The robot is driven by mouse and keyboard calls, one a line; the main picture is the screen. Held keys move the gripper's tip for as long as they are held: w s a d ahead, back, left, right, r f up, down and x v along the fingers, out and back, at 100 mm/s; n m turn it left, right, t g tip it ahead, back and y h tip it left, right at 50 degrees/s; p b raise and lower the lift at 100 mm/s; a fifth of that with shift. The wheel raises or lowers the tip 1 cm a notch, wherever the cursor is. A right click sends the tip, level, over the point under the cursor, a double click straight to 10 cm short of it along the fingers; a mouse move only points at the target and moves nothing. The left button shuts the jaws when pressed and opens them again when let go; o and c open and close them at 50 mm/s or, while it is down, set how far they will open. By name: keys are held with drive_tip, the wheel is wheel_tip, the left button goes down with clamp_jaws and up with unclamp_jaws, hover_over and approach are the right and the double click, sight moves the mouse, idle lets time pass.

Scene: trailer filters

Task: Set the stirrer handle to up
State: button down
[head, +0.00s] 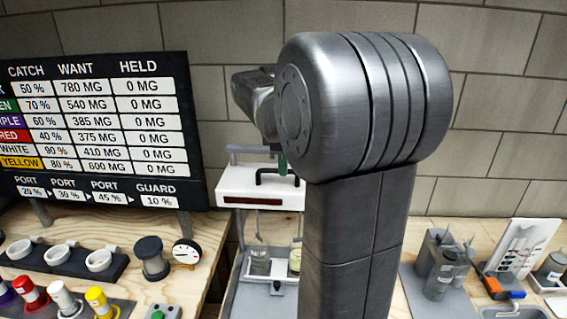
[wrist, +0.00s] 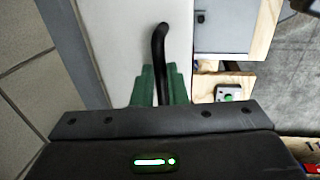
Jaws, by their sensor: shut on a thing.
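The stirrer is a white box (head: 238,187) with a dark strip on its front, on a frame above the bench. Its black handle (head: 265,172) is a bent bar at the top of the box. In the wrist view the handle (wrist: 158,42) rises from between the green fingers and bends over at its far end. My gripper (wrist: 158,82) is shut on the handle; it also shows in the head view as a small green tip (head: 283,163) beside the bar. My own arm hides the right part of the stirrer in the head view.
Glass jars (head: 260,261) stand under the stirrer. A dark board (head: 95,130) with figures stands at left, above white rings (head: 58,252) and coloured-top vials (head: 62,299). A small button box (wrist: 228,92) shows in the wrist view. Grey containers (head: 440,268) stand at right.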

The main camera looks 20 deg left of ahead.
drive_tip(key=shift+w+r, duration=0.1)
drive_tip(key=shift+r, duration=0.25)
drive_tip(key=c, duration=1.5)
unclamp_jaws()
drive_tip(key=shift+o, duration=0.2)
drive_tip(key=shift+f, duration=0.1)
wheel_tip(320, 180, up, 14)
drive_tip(key=s, duration=0.2)
drive_tip(key=shift+s+d+f, duration=0.25)
drive_tip(key=shift+s+d, duration=0.05)
drive_tip(key=shift+s, duration=0.1)
drive_tip(key=w+f, duration=0.1)
drive_tip(key=f, duration=0.8)
drive_tip(key=w+f, duration=0.1)
drive_tip(key=f, duration=0.4)
drive_tip(key=shift+w+a+f+b, duration=0.2)
drive_tip(key=shift+w+a+b, duration=0.1)
drive_tip(key=shift+a, duration=0.05)
drive_tip(key=shift+f+b, duration=0.3)
